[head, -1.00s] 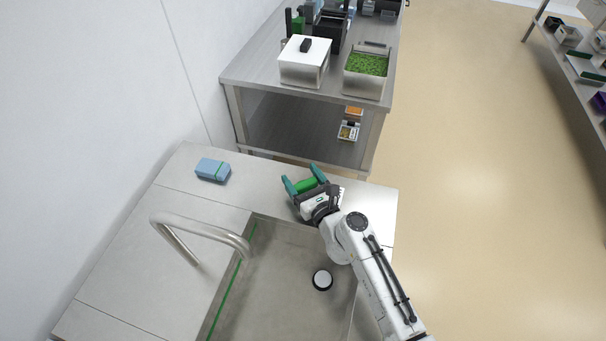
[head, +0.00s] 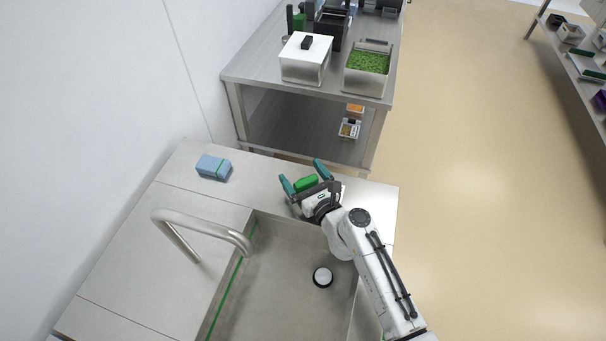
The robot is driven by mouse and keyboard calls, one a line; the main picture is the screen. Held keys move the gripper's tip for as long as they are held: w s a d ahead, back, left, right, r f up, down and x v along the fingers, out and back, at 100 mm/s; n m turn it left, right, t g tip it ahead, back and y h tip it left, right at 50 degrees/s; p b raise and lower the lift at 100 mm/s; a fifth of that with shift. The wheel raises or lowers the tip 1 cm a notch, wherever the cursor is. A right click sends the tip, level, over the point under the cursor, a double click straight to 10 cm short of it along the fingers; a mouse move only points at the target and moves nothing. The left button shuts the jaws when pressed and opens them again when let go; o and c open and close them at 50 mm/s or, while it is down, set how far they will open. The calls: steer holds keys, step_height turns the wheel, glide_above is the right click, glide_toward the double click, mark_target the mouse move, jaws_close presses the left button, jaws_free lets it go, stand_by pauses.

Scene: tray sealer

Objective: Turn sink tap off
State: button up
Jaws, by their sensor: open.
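The sink tap shows its curved metal spout (head: 200,225) on the left side of the basin, arching over the sink. I cannot make out a tap handle or any running water. The sink basin (head: 285,300) is grey metal with a round black-and-white drain piece (head: 322,276) in it. My gripper (head: 301,176) has teal-tipped fingers spread apart. It is over the back part of the counter, right of and beyond the spout and apart from it. A green thing (head: 307,183) shows between or behind the fingers; I cannot tell what it is.
A blue block (head: 213,167) lies on the counter (head: 190,187) at the back left. Beyond it stands a metal table (head: 262,75) with a white-lidded box (head: 305,58) and a bin of green contents (head: 367,70). The floor to the right is clear.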

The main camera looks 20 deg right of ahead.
steer(key=shift+s, duration=0.1)
steer(key=s, duration=0.7)
steer(key=s+d, duration=0.1)
steer(key=s, duration=0.2)
steer(key=shift+s+d+b, duration=0.1)
steer(key=shift+s+b, duration=0.15)
steer(key=shift+b, duration=0.1)
steer(key=shift+r, duration=0.1)
